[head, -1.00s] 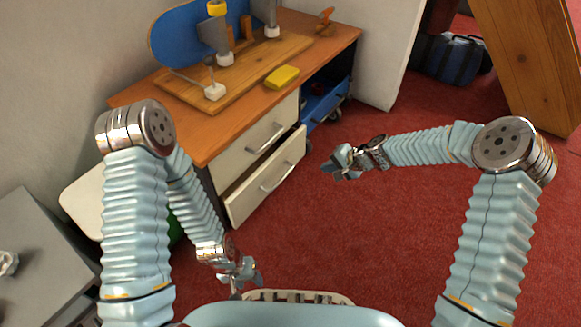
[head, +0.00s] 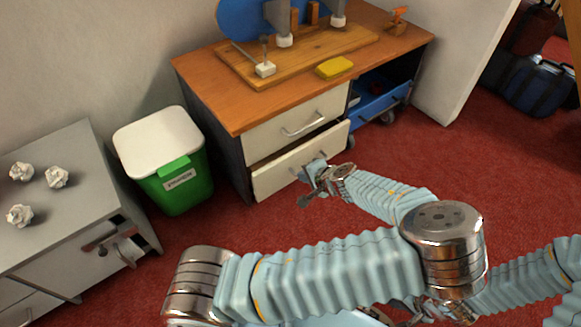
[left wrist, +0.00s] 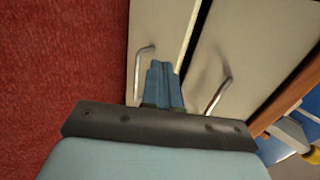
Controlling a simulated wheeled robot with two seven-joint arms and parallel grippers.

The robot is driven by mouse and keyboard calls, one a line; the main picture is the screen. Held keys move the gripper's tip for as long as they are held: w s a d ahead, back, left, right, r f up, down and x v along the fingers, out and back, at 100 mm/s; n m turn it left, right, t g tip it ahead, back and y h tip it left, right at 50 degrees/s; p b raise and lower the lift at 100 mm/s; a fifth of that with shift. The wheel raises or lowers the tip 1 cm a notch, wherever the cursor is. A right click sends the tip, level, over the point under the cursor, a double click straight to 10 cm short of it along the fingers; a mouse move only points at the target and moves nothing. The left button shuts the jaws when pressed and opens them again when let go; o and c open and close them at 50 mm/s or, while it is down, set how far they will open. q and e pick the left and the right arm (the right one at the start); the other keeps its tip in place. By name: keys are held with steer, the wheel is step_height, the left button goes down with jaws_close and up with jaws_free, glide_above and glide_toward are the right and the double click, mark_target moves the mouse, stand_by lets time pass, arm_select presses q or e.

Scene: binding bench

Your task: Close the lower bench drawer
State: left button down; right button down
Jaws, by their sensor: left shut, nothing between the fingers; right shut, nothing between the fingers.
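The lower bench drawer (head: 275,177) has a cream front with a metal handle and stands out a little from the bench (head: 236,130). In the left wrist view its front (left wrist: 143,30) shows beside a dark gap. My left gripper (head: 310,171) is shut and empty, in front of the right half of that drawer front. In the left wrist view its fingertips (left wrist: 160,65) are beside the lower handle (left wrist: 143,72), close to the front; I cannot tell whether they touch. My right gripper (head: 418,308) is shut, low in the head view and mostly hidden behind my left arm.
The upper drawer (head: 295,123) looks closed. A green bin with a white lid (head: 175,185) stands left of the bench, near a grey cabinet (head: 70,220). Red floor is free right of the bench.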

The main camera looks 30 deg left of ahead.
mark_target(278, 159)
arm_select(q)
steer(key=x, duration=0.3)
steer(key=r+b+x, duration=0.1)
steer(key=x, duration=0.2)
steer(key=a+x, duration=0.1)
steer(key=x, duration=0.2)
steer(key=shift+w+a+r+b, duration=0.15)
steer(key=shift+w+r+b, duration=0.05)
steer(key=shift+b, duration=0.2)
steer(key=shift+w+a+r, duration=0.1)
steer(key=shift+w+a, duration=0.1)
steer(key=shift+a, duration=0.3)
steer(key=a, duration=0.1)
steer(key=w+a, duration=0.1)
steer(key=a, duration=0.2)
steer(key=shift+w+a, duration=0.1)
steer(key=shift+w, duration=0.25)
steer(key=shift+w+a+r, duration=0.1)
steer(key=shift+a, duration=0.05)
